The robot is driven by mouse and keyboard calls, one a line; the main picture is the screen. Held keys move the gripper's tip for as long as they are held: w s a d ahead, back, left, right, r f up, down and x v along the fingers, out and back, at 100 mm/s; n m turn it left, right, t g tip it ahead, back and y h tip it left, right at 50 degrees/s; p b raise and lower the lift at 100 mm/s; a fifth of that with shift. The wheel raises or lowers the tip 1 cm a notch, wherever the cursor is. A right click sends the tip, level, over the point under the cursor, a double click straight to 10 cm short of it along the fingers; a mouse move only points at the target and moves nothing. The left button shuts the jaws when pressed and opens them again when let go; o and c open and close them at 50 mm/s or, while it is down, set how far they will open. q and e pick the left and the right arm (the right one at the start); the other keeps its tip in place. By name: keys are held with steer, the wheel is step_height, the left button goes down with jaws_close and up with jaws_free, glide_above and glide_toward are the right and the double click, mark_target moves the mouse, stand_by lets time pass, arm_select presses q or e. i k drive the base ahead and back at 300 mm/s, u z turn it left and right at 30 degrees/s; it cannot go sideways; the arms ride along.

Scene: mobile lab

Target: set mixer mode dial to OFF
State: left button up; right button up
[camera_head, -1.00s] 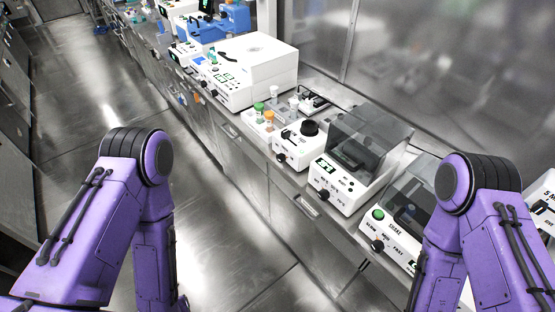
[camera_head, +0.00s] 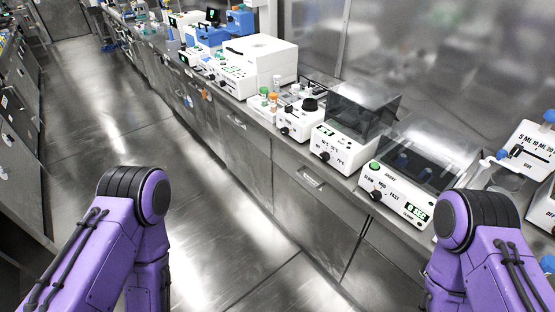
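A small white device with a black round cup on top (camera_head: 309,104), which looks like the mixer, stands on the steel bench right of centre. A small dark knob (camera_head: 285,131) shows on its front face. Its markings and pointer are too small to read, so I cannot tell its setting. Both my purple arms show at the lower left and lower right, well apart from the mixer. Neither gripper is in view.
Left of the mixer are capped tubes (camera_head: 268,101) and a large white instrument (camera_head: 258,60). Right of it are a dark-lidded device (camera_head: 345,130) and a shaker (camera_head: 402,190) with SLOW, MED and FAST marks. The floor aisle (camera_head: 200,215) is clear.

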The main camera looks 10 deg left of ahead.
mark_target(284, 131)
steer(key=z, duration=0.8)
steer(key=k, duration=0.15)
steer(key=u, duration=1.75)
steer(key=i, duration=0.85)
steer(key=z, duration=0.6)
steer(key=i, duration=0.65)
steer(key=z, duration=0.65)
